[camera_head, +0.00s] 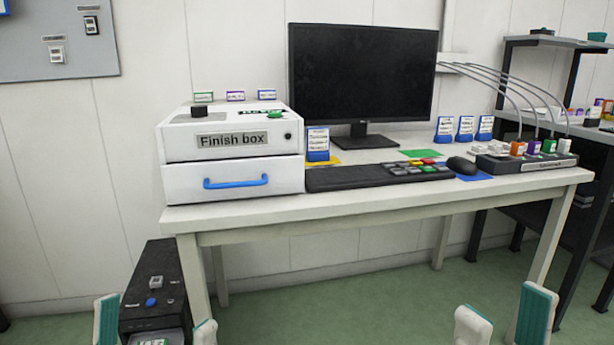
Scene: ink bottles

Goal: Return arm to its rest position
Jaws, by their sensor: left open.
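My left gripper (156,322) is at the bottom left of the head view. Its two fingers are apart, with nothing between them that it holds, and they show in front of the black box on the floor. My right gripper (504,318) is at the bottom right, in front of and below the table edge. Its fingers are also apart and nothing is seen between them. Only the finger ends of both grippers show; the rest of both arms is out of view.
The white table (400,205) carries the Finish box (233,150), its drawer shut, a monitor (360,80), a keyboard (350,177), a mouse (461,165) and several blue-and-white upright items (445,130). A black box (150,290) stands on the floor. A dark shelf (570,130) is at right.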

